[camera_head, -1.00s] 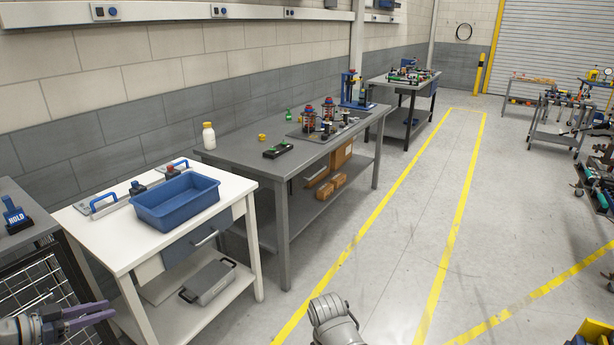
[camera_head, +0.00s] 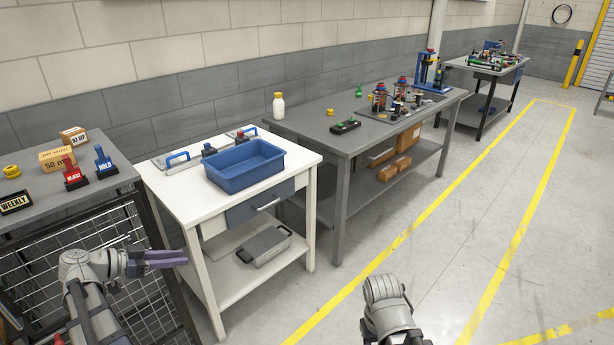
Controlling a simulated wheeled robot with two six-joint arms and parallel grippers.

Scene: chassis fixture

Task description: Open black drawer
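A dark grey-blue drawer (camera_head: 259,203) with a light bar handle (camera_head: 269,202) sits under the right part of the white workbench (camera_head: 160,185). It looks shut.
A blue bin (camera_head: 245,175) stands on the white bench, above the drawer. A grey lidded case (camera_head: 264,246) lies on its lower shelf. A grey table (camera_head: 345,142) stands to the right. A wire-mesh-sided stand (camera_head: 105,235) is at the left. The floor in front is clear.

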